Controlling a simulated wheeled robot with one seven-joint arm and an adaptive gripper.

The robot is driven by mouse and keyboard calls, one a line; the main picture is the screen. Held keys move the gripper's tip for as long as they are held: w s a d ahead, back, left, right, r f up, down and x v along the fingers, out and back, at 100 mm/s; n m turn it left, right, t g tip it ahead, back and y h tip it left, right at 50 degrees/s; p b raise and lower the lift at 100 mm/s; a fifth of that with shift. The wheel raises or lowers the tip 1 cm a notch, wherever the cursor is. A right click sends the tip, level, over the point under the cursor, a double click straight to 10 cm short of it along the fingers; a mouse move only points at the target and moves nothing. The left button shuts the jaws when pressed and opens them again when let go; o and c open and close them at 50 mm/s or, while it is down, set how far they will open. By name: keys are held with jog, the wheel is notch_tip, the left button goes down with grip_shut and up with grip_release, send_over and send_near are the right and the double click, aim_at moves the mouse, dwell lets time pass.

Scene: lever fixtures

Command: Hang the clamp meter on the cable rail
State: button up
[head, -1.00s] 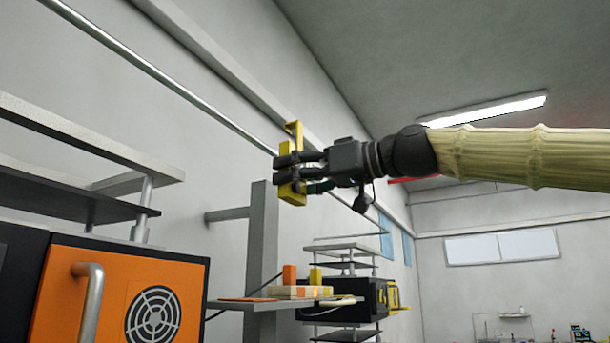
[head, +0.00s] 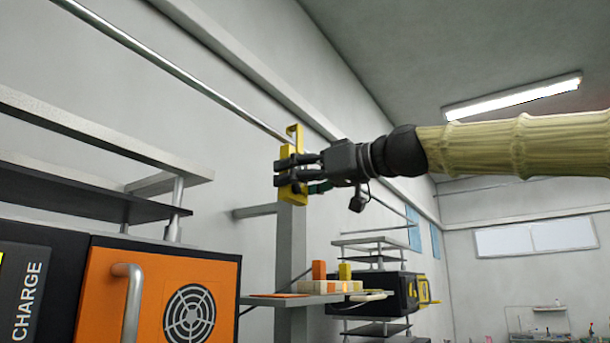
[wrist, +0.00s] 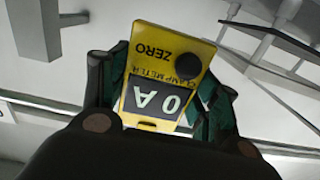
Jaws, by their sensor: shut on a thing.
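The yellow clamp meter (head: 298,146) is upright in my gripper (head: 289,172), with its hook-shaped top above the fingers. In the wrist view the meter (wrist: 147,101) shows a "0 A" display, a dark round knob and the word "ZERO", between my two fingers (wrist: 158,95). The cable rail (head: 160,65) is a thin metal rod running along the wall from upper left toward the meter. In the head view the rail's visible end meets the hook's outline; I cannot tell whether they touch.
An orange-fronted cabinet (head: 152,290) with a handle stands at lower left, under shelves (head: 90,125). A grey post (head: 291,235) stands below the gripper. A small shelf (head: 310,299) holds orange and yellow blocks. The space right of the arm looks open.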

jog(key=shift+w+a+f+b, duration=0.35)
jog(key=shift+w+a+f, duration=0.3)
jog(key=shift+a, duration=0.15)
jog(key=o, duration=1.3)
jog(key=shift+s, duration=0.1)
jog(key=v, duration=1.2)
